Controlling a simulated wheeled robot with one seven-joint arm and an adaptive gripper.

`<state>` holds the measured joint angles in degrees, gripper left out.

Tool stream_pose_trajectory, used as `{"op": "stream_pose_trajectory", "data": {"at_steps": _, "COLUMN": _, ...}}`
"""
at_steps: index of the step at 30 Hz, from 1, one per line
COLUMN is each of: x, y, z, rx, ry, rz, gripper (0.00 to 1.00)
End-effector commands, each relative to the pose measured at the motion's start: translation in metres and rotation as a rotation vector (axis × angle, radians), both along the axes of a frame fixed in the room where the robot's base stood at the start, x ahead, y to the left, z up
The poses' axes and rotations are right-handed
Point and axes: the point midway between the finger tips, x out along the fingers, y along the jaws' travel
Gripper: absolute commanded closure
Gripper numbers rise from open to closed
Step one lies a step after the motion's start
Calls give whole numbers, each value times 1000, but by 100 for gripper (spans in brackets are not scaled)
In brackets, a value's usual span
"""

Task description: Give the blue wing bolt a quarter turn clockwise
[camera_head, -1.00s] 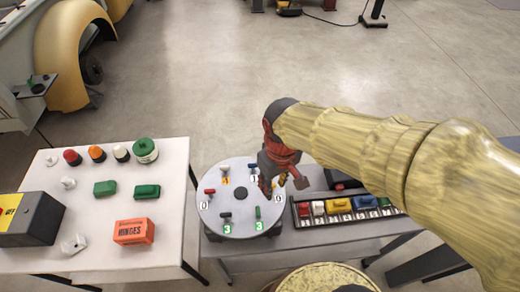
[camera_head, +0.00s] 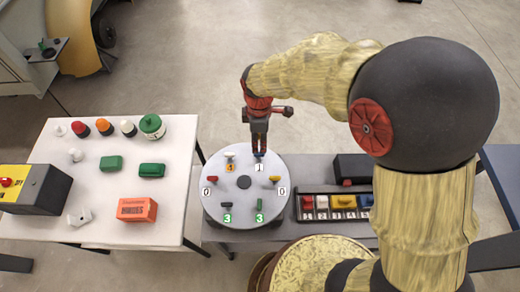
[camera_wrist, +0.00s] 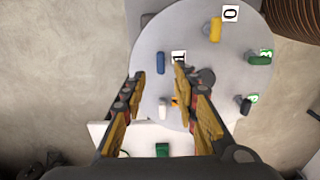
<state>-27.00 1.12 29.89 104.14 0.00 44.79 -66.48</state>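The blue wing bolt (camera_wrist: 161,62) stands on a round light-grey disc (camera_wrist: 200,45), beside a white tag marked 1 (camera_wrist: 179,57). In the head view it is mostly hidden behind my gripper (camera_head: 259,152), which points down at the far edge of the disc (camera_head: 243,216). In the wrist view my gripper (camera_wrist: 158,77) has its two fingers spread apart with nothing between them. The blue bolt shows just beyond the fingertips, roughly in line with the gap. I cannot tell how high the fingertips are above it.
Other wing bolts on the disc are white (camera_head: 230,155), yellow (camera_head: 275,179), red (camera_head: 212,179), black (camera_head: 226,205) and green (camera_head: 260,204). A dark hub (camera_head: 244,183) sits mid-disc. A parts tray (camera_head: 330,216) is at right; a white table (camera_head: 115,225) with several items is at left.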

Motion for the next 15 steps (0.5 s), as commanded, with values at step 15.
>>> {"op": "stream_pose_trajectory", "data": {"at_steps": 15, "x": -1, "y": 0, "z": -65, "rx": -1, "ry": 1, "rz": -3, "gripper": 70}}
